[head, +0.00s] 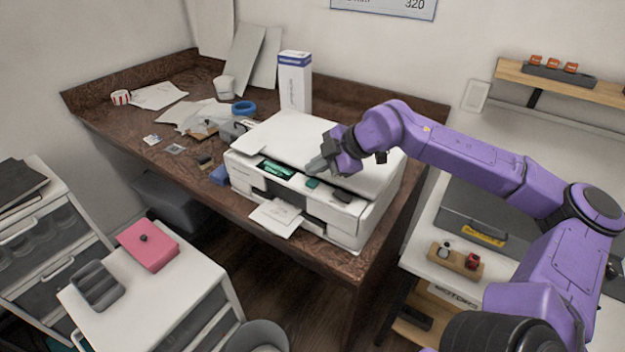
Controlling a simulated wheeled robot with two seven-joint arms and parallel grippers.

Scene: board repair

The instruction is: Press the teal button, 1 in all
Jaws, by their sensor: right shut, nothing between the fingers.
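A white printer (292,134) stands on the dark brown wooden desk. A small teal button (312,183) sits on the printer's front panel, right of a green display (276,169). My right gripper (312,167) is shut and empty, just above and behind the teal button. I cannot tell whether its tips touch the printer, but the button itself shows clear of them. My left gripper is not in view.
A sheet of paper (276,215) sticks out of the printer's front. A tall white box (295,82) stands behind it. Papers, a blue tape roll (243,108) and small parts lie on the desk's left. A white cabinet with a pink box (148,246) stands at front left.

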